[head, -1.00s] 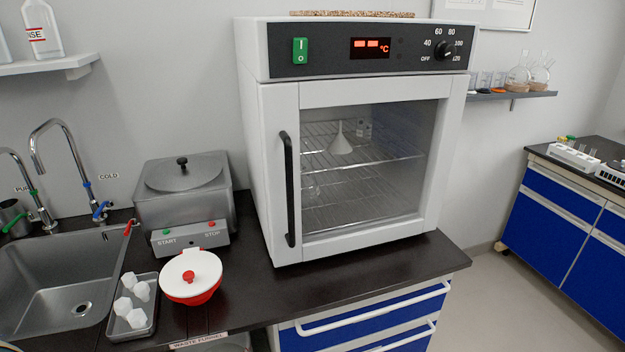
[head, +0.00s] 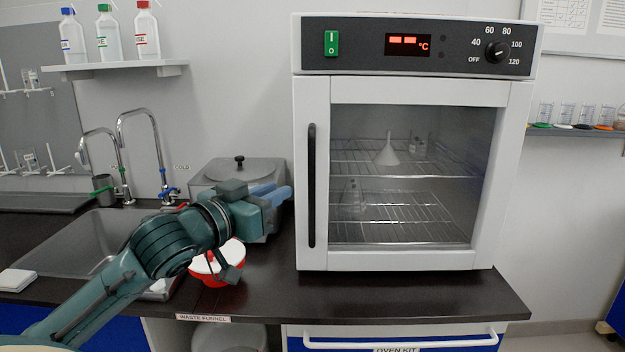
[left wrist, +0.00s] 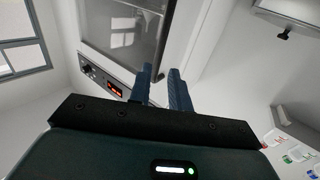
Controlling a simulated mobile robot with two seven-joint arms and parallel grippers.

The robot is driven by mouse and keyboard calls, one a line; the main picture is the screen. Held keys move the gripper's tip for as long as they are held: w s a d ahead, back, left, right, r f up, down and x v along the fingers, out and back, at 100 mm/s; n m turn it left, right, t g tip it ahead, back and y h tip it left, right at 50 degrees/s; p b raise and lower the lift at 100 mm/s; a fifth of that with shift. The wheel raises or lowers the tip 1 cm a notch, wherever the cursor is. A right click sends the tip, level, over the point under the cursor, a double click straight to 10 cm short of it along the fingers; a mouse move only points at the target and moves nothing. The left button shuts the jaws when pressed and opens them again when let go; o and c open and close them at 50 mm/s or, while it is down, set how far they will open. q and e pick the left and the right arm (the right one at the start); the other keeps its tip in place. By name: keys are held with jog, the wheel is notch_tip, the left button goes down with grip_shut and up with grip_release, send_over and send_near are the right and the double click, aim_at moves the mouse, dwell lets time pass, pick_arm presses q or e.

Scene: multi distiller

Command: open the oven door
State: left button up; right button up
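The oven (head: 312,170) stands on the dark counter, and its glass-fronted door (head: 400,258) is shut. Its black vertical handle (head: 312,185) is on the door's left side. My left gripper (head: 287,193) is just left of the handle in the head view, with its blue fingers pointing towards the oven. In the left wrist view the two fingers (left wrist: 160,75) stand apart with a narrow empty gap. The dark handle (left wrist: 166,35) shows beyond their tips. I cannot tell whether a finger touches it. My right gripper is in neither view.
A grey water bath (head: 215,170) stands behind my left arm. A red bowl with a white lid (head: 205,264) is partly hidden below the gripper. The sink (head: 75,255) is at left. The counter (head: 420,300) in front of the oven is clear.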

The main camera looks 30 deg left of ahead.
aim_at(309, 175)
pick_arm(q)
jog(key=w+p, duration=0.2)
jog(key=w, duration=1)
jog(key=shift+d+f, duration=0.1)
jog(key=shift+d, duration=0.05)
jog(key=shift+c, duration=0.6)
grip_shut()
